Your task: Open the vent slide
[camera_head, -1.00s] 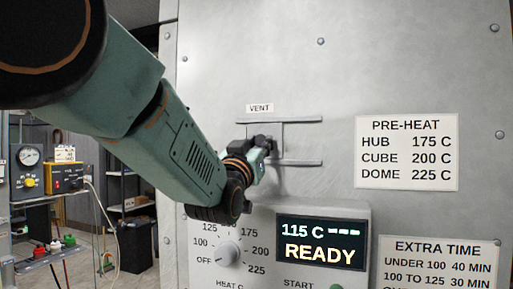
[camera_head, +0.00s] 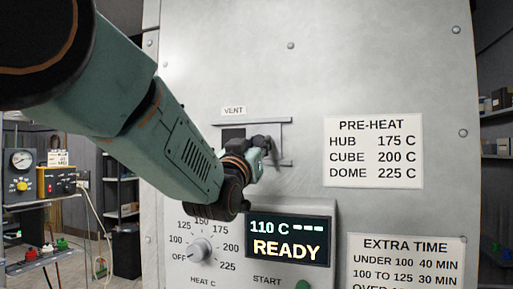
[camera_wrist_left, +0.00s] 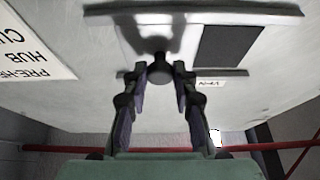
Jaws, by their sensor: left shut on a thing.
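The vent slide (camera_head: 264,129) is a grey plate between two horizontal rails on the oven's metal front, below the VENT label (camera_head: 233,111). A dark opening (camera_head: 233,135) shows at the left end of the rails; it also shows in the left wrist view (camera_wrist_left: 228,46). My left gripper (camera_head: 268,148) is at the slide and hides part of it and of the lower rail. In the left wrist view, my left gripper's fingers (camera_wrist_left: 158,77) are on both sides of the slide's round dark knob (camera_wrist_left: 160,68), shut on it. My right gripper is not in view.
Below the vent is a control panel with a heat dial (camera_head: 199,250) and a display (camera_head: 287,240) reading 110 C and READY. A PRE-HEAT sign (camera_head: 373,152) is at the right.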

